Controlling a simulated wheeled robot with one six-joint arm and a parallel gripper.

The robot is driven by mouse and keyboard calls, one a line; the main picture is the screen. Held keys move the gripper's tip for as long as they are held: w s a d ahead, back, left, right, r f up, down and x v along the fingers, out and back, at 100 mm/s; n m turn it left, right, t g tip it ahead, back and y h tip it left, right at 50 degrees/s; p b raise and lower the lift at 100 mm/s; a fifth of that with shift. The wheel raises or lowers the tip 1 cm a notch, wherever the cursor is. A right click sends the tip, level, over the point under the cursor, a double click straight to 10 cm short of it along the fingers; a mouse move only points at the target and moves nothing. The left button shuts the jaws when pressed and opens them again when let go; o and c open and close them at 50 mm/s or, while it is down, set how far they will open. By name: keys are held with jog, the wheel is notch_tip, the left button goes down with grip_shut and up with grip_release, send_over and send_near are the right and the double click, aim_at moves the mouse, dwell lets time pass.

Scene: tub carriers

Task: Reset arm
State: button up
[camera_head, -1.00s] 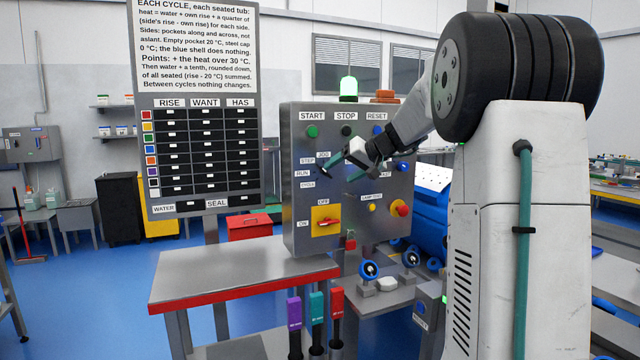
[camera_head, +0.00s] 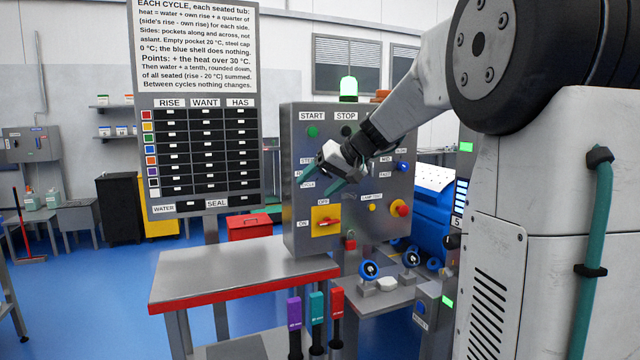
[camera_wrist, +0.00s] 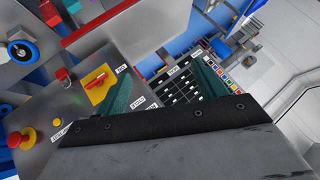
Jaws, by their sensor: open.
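My arm reaches in from the right in the head view. My gripper (camera_head: 321,186) is open, with its two green fingers apart and nothing seen between them. It is in front of the grey control panel (camera_head: 298,228), over the STEP and RUN labels, above the red-handled switch on a yellow plate (camera_head: 326,221). Whether the fingers touch the panel cannot be told. In the wrist view the fingers (camera_wrist: 165,90) spread toward the board of rows, and the panel (camera_wrist: 60,125) lies to the left. The RESET label seen earlier is hidden behind my arm.
A steel table with a red edge (camera_head: 240,268) stands front left of the panel. Purple, teal and red handled tools (camera_head: 316,308) stand upright at its front. Blue-rimmed valves (camera_head: 369,270) sit on a low shelf. The board (camera_head: 204,110) stands behind. Open blue floor (camera_head: 80,290) lies left.

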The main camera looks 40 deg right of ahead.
dwell(0.4)
jog(key=s+a+f+n+g+h, duration=0.1)
jog(key=s+a+f, duration=0.4)
jog(key=s, duration=0.6)
jog(key=s+a+f+n+g+h, duration=0.1)
jog(key=s+a+f+g, duration=0.3)
jog(key=s+a, duration=0.4)
jog(key=s+a+f+n+g+h, duration=0.1)
jog(key=s+a+f, duration=0.5)
jog(key=s, duration=0.9)
jog(key=shift+s+a+g+h, duration=0.15)
jog(key=shift+a+g+h, duration=0.15)
jog(key=shift+g+h, duration=0.3)
